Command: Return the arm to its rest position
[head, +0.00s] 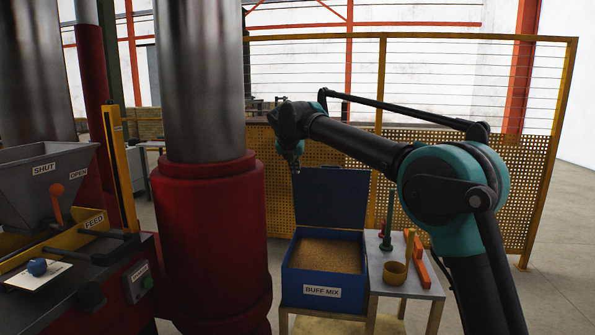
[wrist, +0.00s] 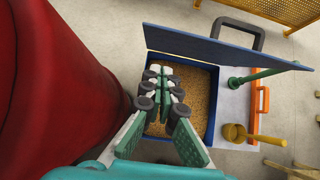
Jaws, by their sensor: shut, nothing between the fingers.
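My arm reaches in from the right in the head view, bent at its teal joint. My gripper (head: 292,160) hangs at the arm's far end, in front of the raised lid of a blue box. In the wrist view my gripper (wrist: 168,85) is shut and empty, with its green and white fingers together. There it shows over the blue box (wrist: 210,135) of tan mix. The box, labelled BUFF MIX, stands open on a stand in the head view (head: 290,284). The gripper is above the mix in the head view, apart from it.
A thick red column (head: 210,240) stands close left of the box. A small table (head: 425,288) at its right holds a yellow scoop (head: 395,272), an orange tool (head: 422,270) and a green rod. The hopper (head: 45,180) is at far left. A yellow mesh fence (head: 480,190) stands behind.

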